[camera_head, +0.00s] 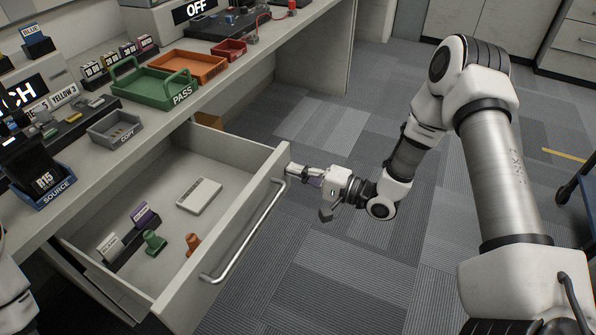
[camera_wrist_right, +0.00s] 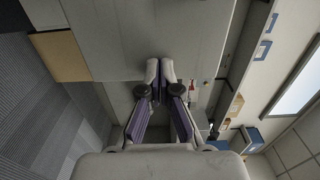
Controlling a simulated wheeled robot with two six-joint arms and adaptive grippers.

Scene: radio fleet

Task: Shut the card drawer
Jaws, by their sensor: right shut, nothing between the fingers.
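The card drawer (camera_head: 228,226) stands pulled out from under the desk, its inside open to view. A long bar handle (camera_head: 248,235) runs along its front panel. My right gripper (camera_head: 290,170) is shut and empty, with its fingertips at the far right end of the drawer's front panel, above the handle's upper end. Whether they touch it I cannot tell. In the right wrist view the closed fingertips (camera_wrist_right: 160,65) point at a plain grey surface. My left gripper is out of view.
The drawer holds a white flat box (camera_head: 199,196), a card rack (camera_head: 125,240), a green stamp (camera_head: 154,241) and an orange stamp (camera_head: 192,243). On the desk above are a green PASS tray (camera_head: 150,85), an orange tray (camera_head: 190,66) and a grey COPY tray (camera_head: 114,128).

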